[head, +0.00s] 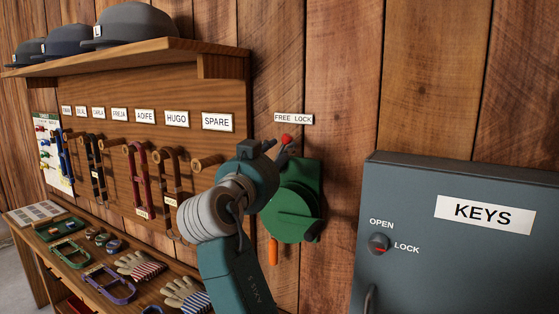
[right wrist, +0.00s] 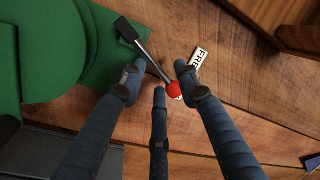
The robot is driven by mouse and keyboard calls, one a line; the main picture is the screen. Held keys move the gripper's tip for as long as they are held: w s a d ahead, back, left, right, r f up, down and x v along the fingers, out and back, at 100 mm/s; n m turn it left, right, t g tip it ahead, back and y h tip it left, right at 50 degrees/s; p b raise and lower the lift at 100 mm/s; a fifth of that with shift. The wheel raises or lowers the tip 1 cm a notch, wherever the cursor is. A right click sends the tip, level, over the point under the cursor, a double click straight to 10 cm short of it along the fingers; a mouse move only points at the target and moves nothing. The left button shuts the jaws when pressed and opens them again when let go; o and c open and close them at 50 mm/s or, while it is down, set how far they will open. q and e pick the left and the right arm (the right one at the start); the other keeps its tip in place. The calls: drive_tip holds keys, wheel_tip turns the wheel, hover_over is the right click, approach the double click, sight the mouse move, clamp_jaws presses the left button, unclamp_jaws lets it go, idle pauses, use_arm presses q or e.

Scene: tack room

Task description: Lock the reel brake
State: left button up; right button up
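The green reel (head: 293,205) is mounted on the plank wall, partly hidden behind my right gripper. Its brake lever ends in a red knob (head: 286,139), just below the FREE LOCK label (head: 293,118). In the right wrist view the lever (right wrist: 148,55) runs from a black block to the red knob (right wrist: 174,89). My right gripper (head: 270,150) is at the lever. In its wrist view its fingers (right wrist: 158,83) are spread, with lever and knob between them; no firm grip shows. My left gripper is not in view.
A grey key cabinet (head: 455,245) with an OPEN/LOCK knob stands right of the reel. On the left are a pegboard (head: 190,95) with hanging straps, a shelf (head: 150,55) with helmets, and a bench (head: 75,265) with gloves. An orange handle (head: 273,251) hangs below the reel.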

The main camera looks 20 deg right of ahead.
wheel_tip(320, 180, up, 8)
drive_tip(key=shift+r, duration=0.25)
idle(0.5)
